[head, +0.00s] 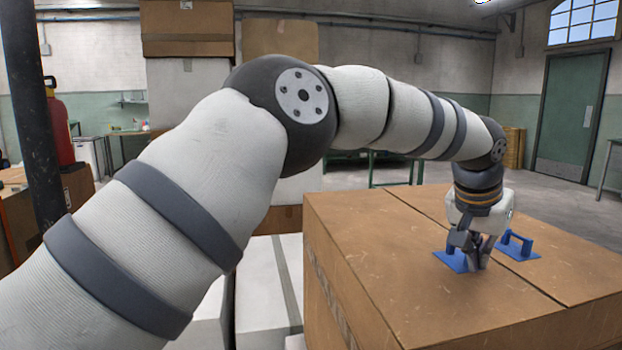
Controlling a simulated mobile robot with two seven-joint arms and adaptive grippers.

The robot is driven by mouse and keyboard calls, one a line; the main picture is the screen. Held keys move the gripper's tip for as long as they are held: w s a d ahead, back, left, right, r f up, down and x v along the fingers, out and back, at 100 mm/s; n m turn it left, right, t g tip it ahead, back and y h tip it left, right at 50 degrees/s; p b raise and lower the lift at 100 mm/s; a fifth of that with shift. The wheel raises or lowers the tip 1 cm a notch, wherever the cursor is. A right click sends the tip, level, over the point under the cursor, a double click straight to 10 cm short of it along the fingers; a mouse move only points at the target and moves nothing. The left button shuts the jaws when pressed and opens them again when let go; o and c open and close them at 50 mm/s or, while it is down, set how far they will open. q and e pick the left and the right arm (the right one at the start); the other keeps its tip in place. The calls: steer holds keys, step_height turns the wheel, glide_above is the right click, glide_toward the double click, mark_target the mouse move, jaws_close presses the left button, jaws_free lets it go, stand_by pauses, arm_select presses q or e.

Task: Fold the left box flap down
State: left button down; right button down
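A large brown cardboard box (326,299) stands at the lower right. Its left flap (385,255) lies about flat across the top, with a narrow seam between it and the right flap (560,275). Each flap carries a blue plate; the right one has a blue handle (516,243) standing up from it. My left gripper (476,264) points down at the blue plate (450,261) on the left flap. Its fingers cover the handle area there, so I cannot tell whether they are closed on a handle. My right gripper is out of view.
Stacked white and brown boxes (190,90) stand behind my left arm, with white boxes (268,290) left of the flapped box. A dark pole (30,110) and red extinguisher (58,130) are at the left. Open floor lies behind toward a green door (570,115).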

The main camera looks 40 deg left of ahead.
arm_select(q)
step_height(320, 180, up, 7)
stand_by(0.8)
steer(key=shift+w+r, duration=0.1)
